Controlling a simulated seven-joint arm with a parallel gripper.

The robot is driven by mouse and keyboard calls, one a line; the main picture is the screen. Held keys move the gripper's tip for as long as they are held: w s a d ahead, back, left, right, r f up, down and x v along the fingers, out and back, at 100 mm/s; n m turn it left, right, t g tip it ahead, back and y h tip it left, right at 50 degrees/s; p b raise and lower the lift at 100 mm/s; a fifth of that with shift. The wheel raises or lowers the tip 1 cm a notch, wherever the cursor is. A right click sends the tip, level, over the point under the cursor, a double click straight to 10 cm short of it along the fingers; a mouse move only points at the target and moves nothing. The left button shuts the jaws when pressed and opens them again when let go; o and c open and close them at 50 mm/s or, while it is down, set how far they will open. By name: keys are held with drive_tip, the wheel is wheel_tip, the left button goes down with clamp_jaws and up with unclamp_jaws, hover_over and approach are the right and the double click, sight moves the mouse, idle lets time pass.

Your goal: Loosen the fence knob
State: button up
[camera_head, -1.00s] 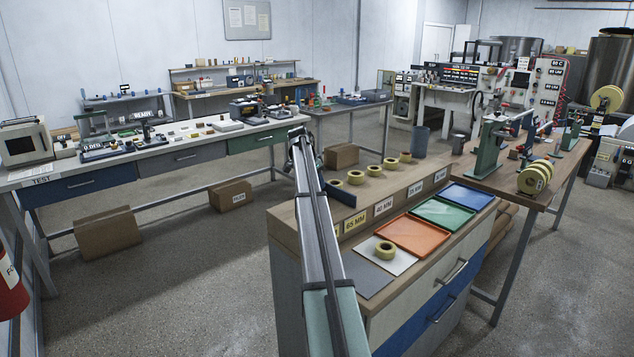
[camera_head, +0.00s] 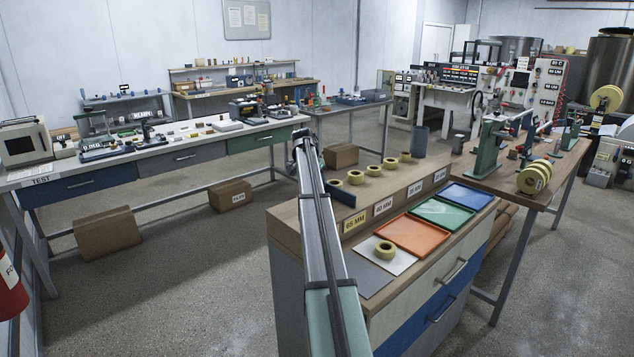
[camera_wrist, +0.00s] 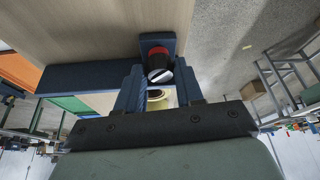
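The fence knob (camera_wrist: 158,66) is black with a red base and a pale line across its face. It sits on a short blue block at the end of the dark blue fence (camera_wrist: 90,77), above the wooden top. In the wrist view my gripper (camera_wrist: 160,75) has its two blue fingers on either side of the knob, spaced about as wide as it. I cannot tell whether they touch it. In the head view the blue fence (camera_head: 341,193) shows in part beside my arm, and my arm hides the knob and fingertips.
Several yellow rolls (camera_head: 374,170) stand on the raised wooden shelf (camera_head: 290,212). One roll (camera_head: 385,250) lies on a pale sheet near an orange tray (camera_head: 415,237), a green tray (camera_head: 443,212) and a blue tray (camera_head: 468,196). Open floor lies left of the cabinet.

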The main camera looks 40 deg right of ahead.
drive_tip(key=shift+o, duration=0.4)
drive_tip(key=w+v, duration=0.1)
drive_tip(key=v, duration=1.2)
drive_tip(key=shift+s+r, duration=0.45)
drive_tip(key=shift+s, duration=0.05)
drive_tip(key=shift+a, duration=0.1)
